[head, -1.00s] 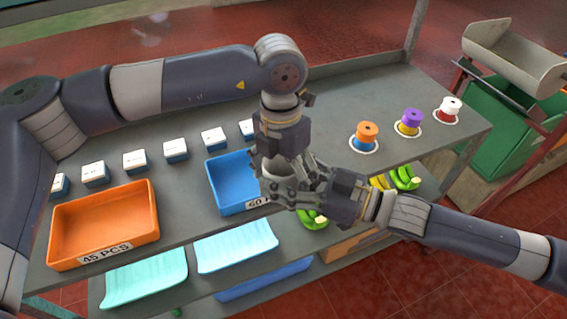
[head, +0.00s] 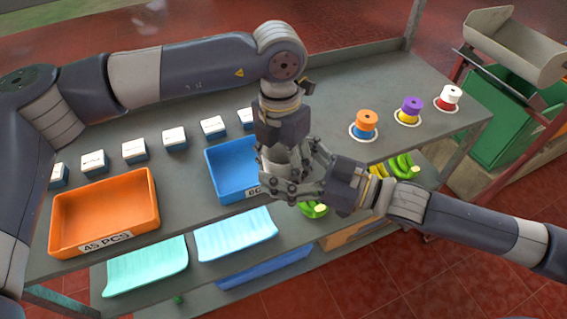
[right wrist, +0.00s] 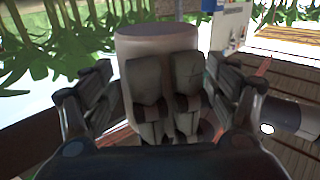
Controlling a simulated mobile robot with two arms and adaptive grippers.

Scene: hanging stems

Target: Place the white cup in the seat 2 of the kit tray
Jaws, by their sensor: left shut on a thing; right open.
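My left gripper (head: 283,162) points down over the front edge of the workbench, beside the blue tray. It is shut on a pale grey-white cup (head: 274,157), mostly hidden by fingers in the head view. In the right wrist view the cup (right wrist: 157,38) stands out as a pale cylinder behind two grey fingers. My right gripper (head: 300,182) comes in from the right at the same spot. Its jaws are open, one on either side of the cup in its wrist view; I cannot tell if they touch it. I cannot make out a numbered seat or which tray is the kit tray.
An orange tray (head: 56,222) marked 45 PCS and a blue tray (head: 215,180) stand on the bench. Several white-topped boxes (head: 134,150) line up behind them. Coloured spools (head: 366,121) stand at the right.

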